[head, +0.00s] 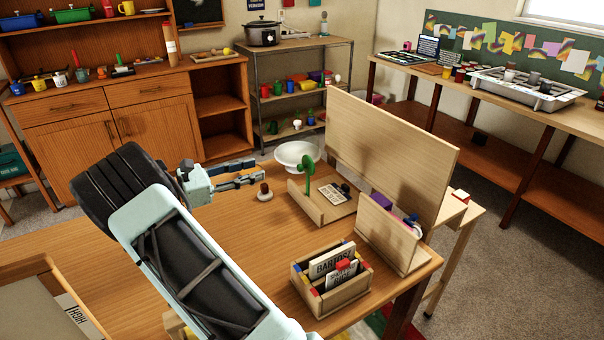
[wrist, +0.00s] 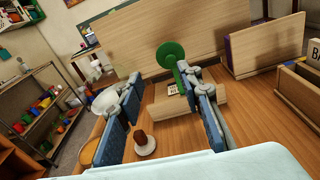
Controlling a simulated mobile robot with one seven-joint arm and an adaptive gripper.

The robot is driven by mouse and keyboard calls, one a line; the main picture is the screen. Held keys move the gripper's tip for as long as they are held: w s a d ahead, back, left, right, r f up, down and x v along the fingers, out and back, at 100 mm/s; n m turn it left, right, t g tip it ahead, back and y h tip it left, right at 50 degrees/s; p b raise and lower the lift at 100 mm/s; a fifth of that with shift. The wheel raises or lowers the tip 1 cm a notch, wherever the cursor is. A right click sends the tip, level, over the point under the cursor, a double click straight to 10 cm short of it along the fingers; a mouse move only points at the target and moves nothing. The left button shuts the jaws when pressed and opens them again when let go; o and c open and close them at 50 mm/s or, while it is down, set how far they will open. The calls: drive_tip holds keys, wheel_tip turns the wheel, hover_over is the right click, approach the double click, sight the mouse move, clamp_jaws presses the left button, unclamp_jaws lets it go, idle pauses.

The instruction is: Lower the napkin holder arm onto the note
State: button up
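The napkin holder (head: 307,206) is a low, light wooden tray on the table. Its green arm (head: 308,176), a stalk with a round disc, stands raised at the holder's left side. The note (head: 337,192), a small pale card with dark marks, lies in the holder. My gripper (head: 262,172) is left of the holder, above the table, its fingers pointing toward it. In the wrist view, the blue-and-grey fingers are spread wide and empty. The green arm (wrist: 171,55) shows there beyond the right finger, which hides part of the holder (wrist: 170,112). The note (wrist: 172,90) is only partly visible.
A brown-topped knob on a white base (head: 265,192) stands between my gripper and the holder. A white bowl (head: 298,155) is behind. A tall wooden panel (head: 390,150) stands behind and right. A wooden box of cards (head: 325,305) is near the front edge.

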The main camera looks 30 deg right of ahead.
sight(298, 168)
drive_tip(key=shift+n+h, duration=0.4)
drive_tip(key=d+f, duration=0.1)
drive_tip(key=d, duration=0.3)
drive_tip(key=s+d+f, duration=0.1)
drive_tip(key=d, duration=0.3)
drive_tip(key=d+f, duration=0.1)
drive_tip(key=d, duration=0.3)
drive_tip(key=shift+s+d+f+b, duration=0.1)
drive_tip(key=shift+s+b, duration=0.25)
drive_tip(key=shift+s, duration=0.05)
clamp_jaws()
